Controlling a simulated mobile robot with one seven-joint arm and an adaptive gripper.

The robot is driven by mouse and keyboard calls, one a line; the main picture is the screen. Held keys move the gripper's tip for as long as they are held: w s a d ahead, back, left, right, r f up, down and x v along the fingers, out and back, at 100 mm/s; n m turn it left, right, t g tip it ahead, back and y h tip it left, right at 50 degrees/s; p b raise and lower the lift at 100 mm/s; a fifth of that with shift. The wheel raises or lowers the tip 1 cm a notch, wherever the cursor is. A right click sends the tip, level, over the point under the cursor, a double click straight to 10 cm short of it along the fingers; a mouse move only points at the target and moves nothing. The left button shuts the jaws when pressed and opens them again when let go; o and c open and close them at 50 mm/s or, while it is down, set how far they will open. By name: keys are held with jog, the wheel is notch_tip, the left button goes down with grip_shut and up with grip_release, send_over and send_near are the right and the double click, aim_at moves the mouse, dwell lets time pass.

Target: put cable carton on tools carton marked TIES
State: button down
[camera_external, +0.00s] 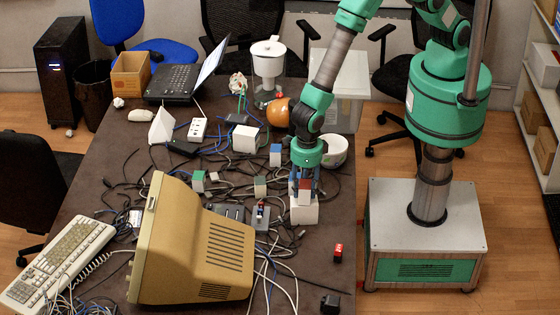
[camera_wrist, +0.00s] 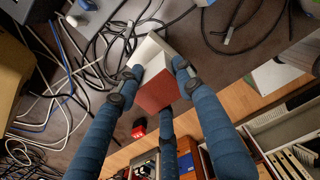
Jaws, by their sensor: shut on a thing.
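My gripper (camera_external: 304,186) points down over the right part of the dark table. Its blue fingers are shut on a small red and white carton, which I take as the cable carton (camera_wrist: 160,90); its dark red face shows between the fingers in the wrist view. Directly below the held carton is a larger white carton (camera_external: 304,213) on the table. I cannot tell if the two touch. Another white carton (camera_external: 244,139) stands farther back to the left. No TIES marking is readable on either, and the fingers hide part of the held carton.
Small cartons with blue (camera_external: 275,155) and green (camera_external: 198,181) faces stand among tangled cables. A beige monitor (camera_external: 190,240) fills the front left. A red carton (camera_external: 338,252) and a black block (camera_external: 330,304) lie near the right edge. A white bowl (camera_external: 334,150) stands behind my gripper.

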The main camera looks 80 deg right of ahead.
aim_at(306, 184)
jog(key=shift+f, duration=0.15)
jog(key=c, duration=1.1)
grip_release()
jog(key=shift+s+a+r, duration=0.1)
jog(key=shift+r, duration=6)
